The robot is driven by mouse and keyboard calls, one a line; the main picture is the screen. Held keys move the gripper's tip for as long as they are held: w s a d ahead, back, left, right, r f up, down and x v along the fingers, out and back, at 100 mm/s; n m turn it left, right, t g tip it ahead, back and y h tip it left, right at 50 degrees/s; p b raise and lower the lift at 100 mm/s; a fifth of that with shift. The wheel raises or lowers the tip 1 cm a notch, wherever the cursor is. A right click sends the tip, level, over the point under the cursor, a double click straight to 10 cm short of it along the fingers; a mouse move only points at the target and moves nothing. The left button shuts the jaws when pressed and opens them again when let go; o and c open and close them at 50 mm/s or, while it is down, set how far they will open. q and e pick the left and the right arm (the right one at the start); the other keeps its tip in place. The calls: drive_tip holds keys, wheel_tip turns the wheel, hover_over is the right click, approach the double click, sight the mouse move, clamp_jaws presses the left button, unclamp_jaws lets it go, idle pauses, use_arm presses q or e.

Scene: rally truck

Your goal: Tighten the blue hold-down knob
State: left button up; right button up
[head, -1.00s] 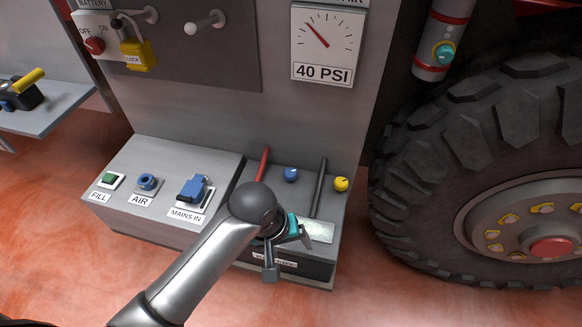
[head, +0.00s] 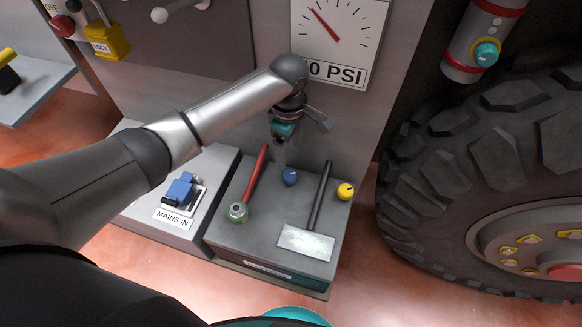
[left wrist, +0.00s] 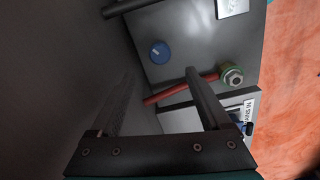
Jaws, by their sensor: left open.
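Nothing shows between the fingers, and I see no clear contact with the knob. My right gripper is not in view.
The gauge panel (head: 331,38) rises behind. A large tyre (head: 450,150) stands right.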

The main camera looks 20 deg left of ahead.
use_arm(q)
drive_tip(key=b, duration=0.1)
hover_over(289, 174)
wheel_tip(289, 174, down, 4)
drive_tip(key=shift+s+f, duration=0.1)
wheel_tip(289, 174, down, 5)
drive_tip(key=shift+f+b, duration=0.2)
drive_tip(key=shift+b, duration=1)
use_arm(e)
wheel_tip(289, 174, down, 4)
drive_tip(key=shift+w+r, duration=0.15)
use_arm(q)
clamp_jaws()
